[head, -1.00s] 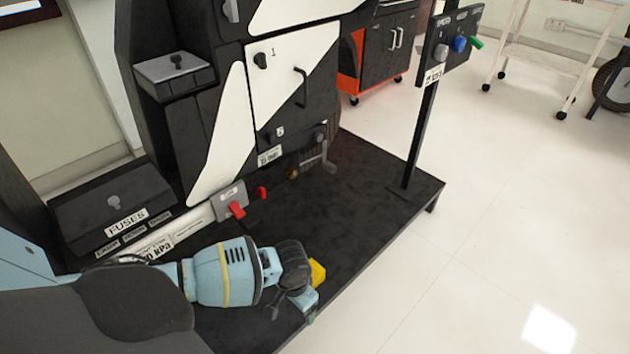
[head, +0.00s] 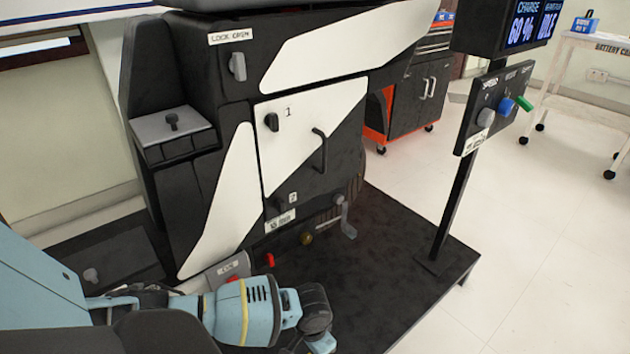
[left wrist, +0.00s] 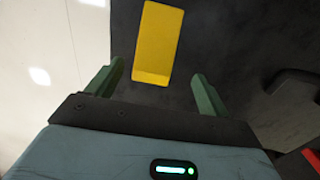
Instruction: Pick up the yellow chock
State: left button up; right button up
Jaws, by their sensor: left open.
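The yellow chock (left wrist: 158,44) lies on the dark platform in the left wrist view, near the platform's edge with the pale floor. It sits just beyond and between the two green fingers of my left gripper (left wrist: 153,90). The fingers are open, apart on either side, with nothing between their tips. In the head view my left gripper (head: 320,342) is at the bottom edge, mostly cut off, and the chock does not show. My right gripper is in neither view.
The black platform (head: 390,260) carries the black and white chassis cabinet (head: 310,140). A red lever (head: 270,260) and a grey crank (head: 346,220) are low on its front. A post with a knob panel (head: 497,108) stands at right. Open floor (head: 540,230) lies beyond.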

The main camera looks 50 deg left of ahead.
pick_arm(q)
notch_tip(320, 180, down, 2)
jog(key=shift+f+b, duration=0.1)
jog(key=shift+b, duration=0.3)
jog(key=shift+d+f+b, duration=0.2)
jog(key=shift+f+b, duration=0.7)
jog(key=shift+f, duration=0.35)
jog(key=shift+d+f+b, duration=0.15)
jog(key=shift+f+b, duration=0.7)
jog(key=shift+f, duration=0.4)
jog(key=shift+r, duration=0.1)
jog(key=c, duration=1.3)
jog(key=shift+r+p, duration=0.75)
jog(key=shift+r, duration=0.2)
notch_tip(320, 180, up, 2)
jog(key=shift+r+p, duration=0.15)
jog(key=shift+p, duration=0.6)
jog(key=s+d+p, duration=0.2)
jog(key=d, duration=0.5)
jog(key=s+d+p, duration=0.2)
jog(key=s+d, duration=0.1)
jog(key=d, duration=0.5)
jog(key=shift+s+r, duration=0.2)
jog(key=shift+r, duration=0.15)
